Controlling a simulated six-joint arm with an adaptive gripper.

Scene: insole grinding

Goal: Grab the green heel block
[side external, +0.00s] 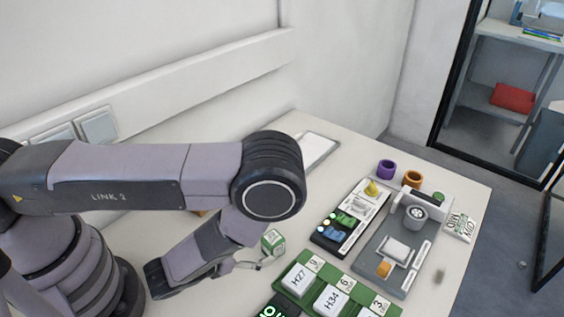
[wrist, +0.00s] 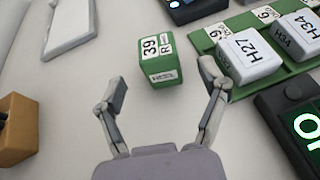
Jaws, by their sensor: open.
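The green heel block (wrist: 158,63) stands on the table in the wrist view. It has white labels, with "39" and "R" on its top. It also shows in the side external view (side external: 272,242), just right of my gripper (side external: 250,264). In the wrist view my gripper (wrist: 168,86) is open, its two fingers spread apart and empty.
A green tray (wrist: 240,92) with white blocks such as H27 (wrist: 248,55) is close to the right finger. A black display box (wrist: 270,107) is at right. A brown box (wrist: 18,128) is at left. A dark tray (side external: 322,240) and grey station (side external: 372,262) stand farther right.

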